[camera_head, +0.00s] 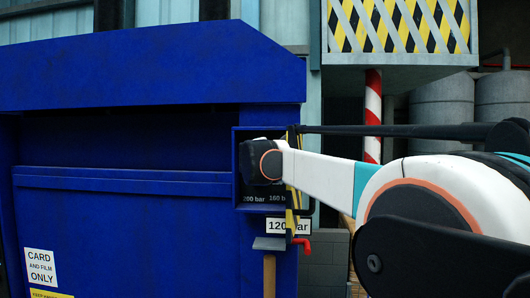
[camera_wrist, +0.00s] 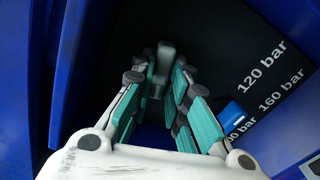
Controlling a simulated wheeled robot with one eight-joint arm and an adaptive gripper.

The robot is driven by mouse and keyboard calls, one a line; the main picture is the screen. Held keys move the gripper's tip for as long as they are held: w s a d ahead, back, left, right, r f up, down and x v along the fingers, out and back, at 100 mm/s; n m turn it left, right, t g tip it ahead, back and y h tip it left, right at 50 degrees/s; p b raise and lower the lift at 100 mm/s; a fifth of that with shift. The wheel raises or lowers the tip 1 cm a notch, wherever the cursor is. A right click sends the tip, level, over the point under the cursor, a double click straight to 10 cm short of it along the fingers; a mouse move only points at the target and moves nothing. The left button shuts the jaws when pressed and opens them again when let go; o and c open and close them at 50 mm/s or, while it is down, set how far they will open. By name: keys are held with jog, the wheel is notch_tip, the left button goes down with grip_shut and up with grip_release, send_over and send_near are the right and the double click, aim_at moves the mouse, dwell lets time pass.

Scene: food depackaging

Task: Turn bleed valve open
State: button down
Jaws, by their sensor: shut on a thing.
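In the wrist view my gripper (camera_wrist: 164,82) reaches into a dark recess, its teal-padded fingers on both sides of a grey handle (camera_wrist: 165,56), which looks like the bleed valve. The gripper is shut on this handle at its fingertips. The fingers partly hide the handle's lower part, so how far it is turned cannot be told. In the head view my arm reaches into a blue-framed box on the blue machine (camera_head: 120,240). The wrist joint covers most of the box, and the fingers and the handle are hidden there.
A panel marked 120, 160 and 200 bar (camera_wrist: 270,85) lies right of the fingers, with a small blue block (camera_wrist: 234,111) on it. Blue walls close in at left and right. Below the box are a red lever (camera_head: 301,244) and a wooden-handled tool (camera_head: 269,272).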

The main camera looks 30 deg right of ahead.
jog(key=c, duration=1.6)
grip_release()
jog(key=shift+o, duration=0.2)
